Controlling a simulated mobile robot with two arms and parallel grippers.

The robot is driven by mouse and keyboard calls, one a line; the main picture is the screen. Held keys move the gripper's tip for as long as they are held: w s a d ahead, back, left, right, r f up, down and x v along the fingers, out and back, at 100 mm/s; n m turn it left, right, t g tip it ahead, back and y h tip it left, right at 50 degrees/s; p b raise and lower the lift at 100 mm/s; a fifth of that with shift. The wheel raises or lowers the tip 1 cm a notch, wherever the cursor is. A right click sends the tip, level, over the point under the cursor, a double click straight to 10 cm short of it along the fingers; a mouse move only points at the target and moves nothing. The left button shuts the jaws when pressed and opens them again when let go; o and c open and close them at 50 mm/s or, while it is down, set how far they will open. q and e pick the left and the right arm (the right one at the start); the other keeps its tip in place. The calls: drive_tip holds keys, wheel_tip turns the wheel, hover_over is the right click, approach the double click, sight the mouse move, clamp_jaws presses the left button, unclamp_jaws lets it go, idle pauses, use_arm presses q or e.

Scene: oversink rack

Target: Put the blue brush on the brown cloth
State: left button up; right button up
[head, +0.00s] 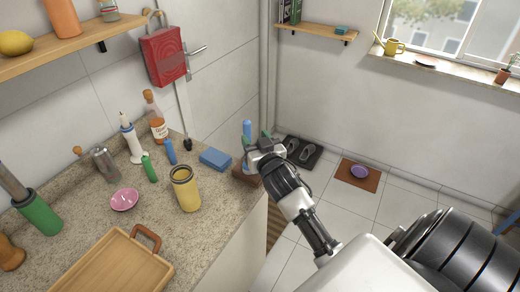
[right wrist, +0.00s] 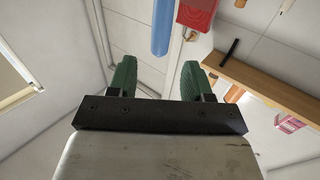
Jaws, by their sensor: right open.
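A blue upright rod, which looks like the blue brush (head: 247,129), stands at the far right corner of the counter. It also shows in the right wrist view (right wrist: 162,28), beyond my fingertips and in line with the gap between them. Its lower part is hidden in the head view. A brown thing (head: 243,176), perhaps the brown cloth, lies at the counter corner below it, partly covered by my gripper. My right gripper (head: 257,139) is open, with green fingers, close beside the rod. The fingers also show in the right wrist view (right wrist: 157,75), with nothing between them. My left gripper is out of view.
A blue sponge (head: 214,158), yellow jar (head: 185,190), pink bowl (head: 124,200) and wooden tray (head: 110,265) stand on the counter. Another slim blue thing (head: 170,152) stands near the wall.

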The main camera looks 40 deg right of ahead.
drive_tip(key=shift+v, duration=1.6)
